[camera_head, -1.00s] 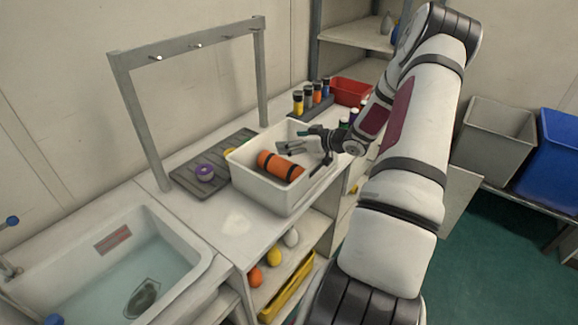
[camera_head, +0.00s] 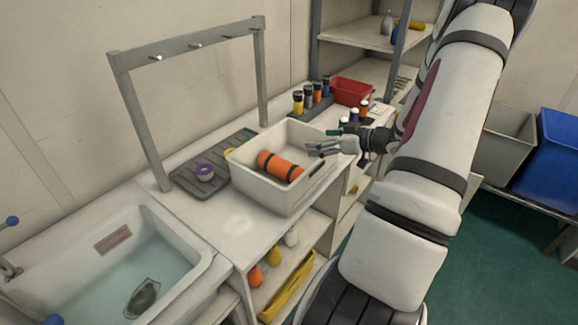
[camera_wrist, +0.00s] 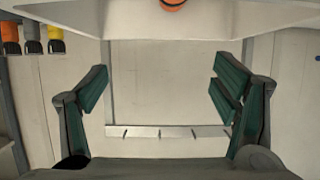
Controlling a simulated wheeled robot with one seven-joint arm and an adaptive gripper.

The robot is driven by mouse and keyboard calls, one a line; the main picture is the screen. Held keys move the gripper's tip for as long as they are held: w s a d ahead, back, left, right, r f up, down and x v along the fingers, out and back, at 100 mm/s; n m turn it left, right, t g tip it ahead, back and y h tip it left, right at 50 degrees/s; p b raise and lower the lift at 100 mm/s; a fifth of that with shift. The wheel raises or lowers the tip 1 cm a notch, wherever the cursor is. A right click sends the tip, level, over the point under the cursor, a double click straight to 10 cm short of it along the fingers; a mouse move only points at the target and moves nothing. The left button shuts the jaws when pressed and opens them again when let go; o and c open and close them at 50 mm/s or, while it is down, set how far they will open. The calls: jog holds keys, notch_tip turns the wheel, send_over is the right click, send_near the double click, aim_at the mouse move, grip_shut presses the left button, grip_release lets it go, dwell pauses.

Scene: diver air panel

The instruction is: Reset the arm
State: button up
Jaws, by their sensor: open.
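My gripper (camera_head: 318,148) is open and empty in the head view, just over the right rim of a white bin (camera_head: 262,192) on the counter. In the wrist view its two green-padded fingers (camera_wrist: 165,95) stand wide apart with nothing between them. An orange cylinder with black bands (camera_head: 279,166) lies in the bin, apart from the fingers. Its end also shows at the top of the wrist view (camera_wrist: 172,4). My arm covers part of the right side of the head view.
A grey rack frame (camera_head: 190,40) stands behind the bin, over a grey mat (camera_head: 185,178) with a purple roll (camera_head: 205,172). Several capped bottles (camera_head: 312,93) and a red bin (camera_head: 351,91) stand at the back. A sink (camera_head: 110,260) is at left. Grey and blue bins (camera_head: 560,150) stand at right.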

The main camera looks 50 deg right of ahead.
dwell(0.4)
jog(key=w+a+r+g+h, duration=0.2)
jog(key=w+r+h, duration=0.1)
jog(key=w+r, duration=0.4)
jog(key=a+r+m+g+h, duration=0.1)
jog(key=a+r+g+h, duration=0.25)
jog(key=a+r, duration=1)
jog(key=s+a+g+y, duration=0.1)
jog(key=s+a+y, duration=0.1)
jog(key=s+a, duration=0.7)
jog(key=s+a+r+g+y, duration=0.1)
jog(key=s+a+y, duration=0.2)
jog(key=s+a, duration=0.7)
jog(key=a, duration=0.8)
jog(key=shift+s+r, duration=0.25)
jog(key=shift+r, duration=0.05)
